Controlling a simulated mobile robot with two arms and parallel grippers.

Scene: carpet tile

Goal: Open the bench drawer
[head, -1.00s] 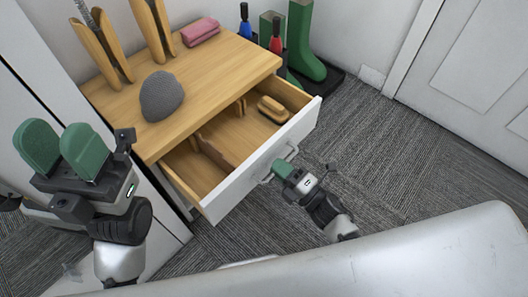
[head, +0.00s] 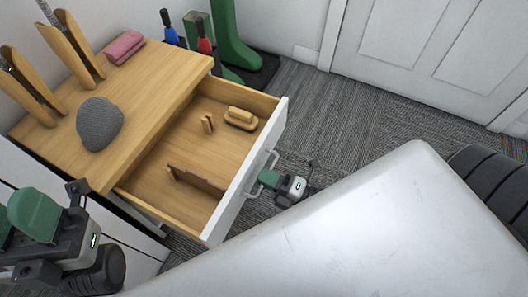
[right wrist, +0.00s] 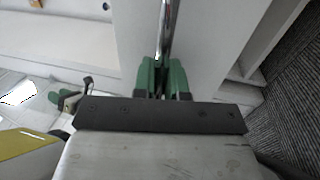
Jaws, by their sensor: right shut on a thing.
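The bench drawer (head: 217,205) stands pulled well out of the wooden-topped bench (head: 150,75), with its white front facing right. A metal bar handle (head: 262,172) is on that front. My right gripper (head: 266,177) is at the handle, and in the right wrist view its green fingers (right wrist: 162,78) are shut on the bar. My left gripper (head: 22,218) is at the lower left, in front of the bench, with its green fingers apart and nothing seen between them.
Inside the drawer lie a wooden brush (head: 241,118), a small wooden piece (head: 207,124) and a wooden divider-like piece (head: 195,178). A grey knit hat (head: 100,124) and pink cloth (head: 124,47) sit on the bench. Green boots (head: 233,40) stand behind. Carpet is clear toward the door (head: 430,50).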

